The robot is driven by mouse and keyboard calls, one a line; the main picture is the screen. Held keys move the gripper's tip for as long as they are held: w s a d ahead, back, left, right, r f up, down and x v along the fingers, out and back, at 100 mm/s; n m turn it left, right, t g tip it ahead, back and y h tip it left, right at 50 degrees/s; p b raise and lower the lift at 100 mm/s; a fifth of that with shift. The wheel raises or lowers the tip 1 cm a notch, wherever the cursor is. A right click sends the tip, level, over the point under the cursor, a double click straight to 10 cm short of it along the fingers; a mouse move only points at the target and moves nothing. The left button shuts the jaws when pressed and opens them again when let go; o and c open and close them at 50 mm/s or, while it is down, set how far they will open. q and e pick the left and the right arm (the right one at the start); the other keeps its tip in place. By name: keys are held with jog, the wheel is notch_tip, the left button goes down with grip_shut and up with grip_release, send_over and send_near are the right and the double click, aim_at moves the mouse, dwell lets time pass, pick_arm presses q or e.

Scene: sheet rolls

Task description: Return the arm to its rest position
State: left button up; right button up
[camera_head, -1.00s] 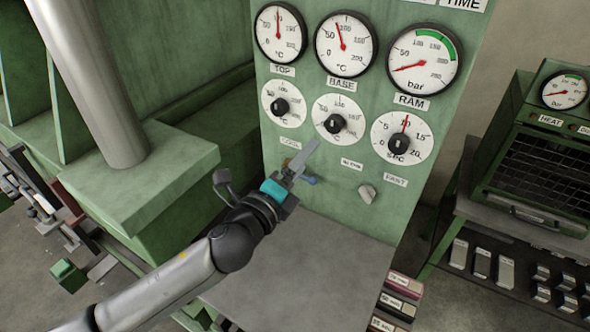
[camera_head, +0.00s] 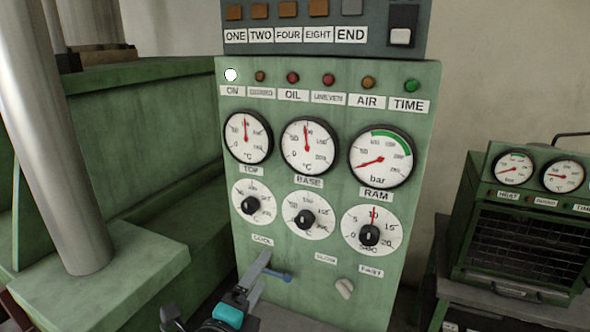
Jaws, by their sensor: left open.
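My left gripper (camera_head: 254,284) is low in the head view, in front of the lower left of the green control panel (camera_head: 307,264). Its fingers point up beside a small blue lever (camera_head: 279,275) under the COOL label. The jaws are open, and nothing shows between them. I cannot tell whether a finger touches the lever. Most of the arm is cut off by the bottom edge. My right gripper is not in view.
The panel carries three gauges, including the RAM gauge (camera_head: 381,160), three knobs and a pale switch (camera_head: 344,288). A green press with a metal column (camera_head: 62,140) stands at left. A green oven (camera_head: 520,240) stands at right.

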pick_arm(q)
jog(key=s+a+f+n+g+y, duration=0.2)
jog(key=s+a+f+n+g, duration=0.15)
jog(key=s+f+n, duration=0.45)
jog(key=s+a+f+n+g+y, duration=0.1)
jog(key=s+a+f+n+g, duration=0.1)
jog(key=s+f+n+g, duration=0.5)
jog(key=s+a+f+n+g+y, duration=0.25)
jog(key=s+n, duration=0.45)
jog(key=s, duration=0.4)
notch_tip(320, 180, down, 29)
jog(key=s+g+b, duration=0.1)
jog(key=b, duration=0.7)
jog(key=s+a+f+b, duration=0.1)
jog(key=s+f+b, duration=0.3)
jog(key=s+f, duration=0.4)
jog(key=s+a+f+m+g+b, duration=0.1)
jog(key=s+f+b, duration=0.3)
jog(key=f, duration=1)
jog(key=s+a, duration=0.1)
jog(key=s, duration=0.2)
jog(key=shift+s, duration=0.35)
jog(key=shift+a+h, duration=0.15)
jog(key=shift+h, duration=0.1)
